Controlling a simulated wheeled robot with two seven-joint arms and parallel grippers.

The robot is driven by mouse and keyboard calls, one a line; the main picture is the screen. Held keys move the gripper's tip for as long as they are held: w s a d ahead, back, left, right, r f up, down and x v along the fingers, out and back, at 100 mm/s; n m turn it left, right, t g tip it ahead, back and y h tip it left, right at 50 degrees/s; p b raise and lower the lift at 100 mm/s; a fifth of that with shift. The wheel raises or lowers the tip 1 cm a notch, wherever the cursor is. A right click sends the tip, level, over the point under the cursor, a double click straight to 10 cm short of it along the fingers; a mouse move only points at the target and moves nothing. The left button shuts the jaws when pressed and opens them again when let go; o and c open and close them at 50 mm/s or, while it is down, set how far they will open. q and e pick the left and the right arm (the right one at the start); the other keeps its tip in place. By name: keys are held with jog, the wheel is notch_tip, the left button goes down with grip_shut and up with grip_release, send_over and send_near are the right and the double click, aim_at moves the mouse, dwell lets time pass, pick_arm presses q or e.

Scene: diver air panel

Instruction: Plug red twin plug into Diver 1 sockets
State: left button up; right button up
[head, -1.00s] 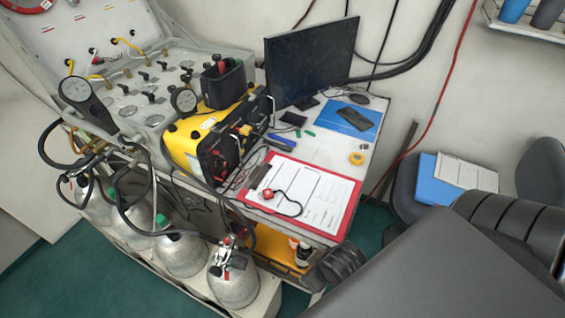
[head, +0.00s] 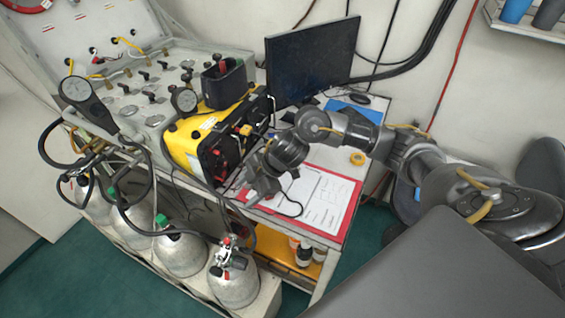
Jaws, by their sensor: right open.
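The red twin plug's head is hidden behind my right gripper (head: 257,194). Only its black cable (head: 293,213) shows, curving over the papers on the red clipboard (head: 344,212). My right gripper is open and points down at the clipboard's left part, where the plug lies. Whether its fingers touch the plug cannot be told. The yellow case (head: 188,139) stands left of the gripper. Its black front panel (head: 216,158) carries red fittings, but the Diver 1 labels are too small to read. My left gripper is not in view.
A monitor (head: 312,60) stands behind the case. Gas cylinders (head: 233,284) with hoses stand below the table's front left. Bottles (head: 304,252) stand on the orange shelf underneath.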

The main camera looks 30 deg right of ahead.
jog(key=d+r+m+g+h, duration=0.2)
jog(key=d+r, duration=0.3)
jog(key=d, duration=0.7)
jog(key=x, duration=1.1)
jog(key=shift+s+d+f, duration=0.1)
jog(key=shift+s+f, duration=0.15)
jog(key=shift+s, duration=0.15)
grip_shut()
jog(key=shift+r, duration=0.15)
jog(key=shift+r+p, duration=1.4)
jog(key=shift+p, duration=0.45)
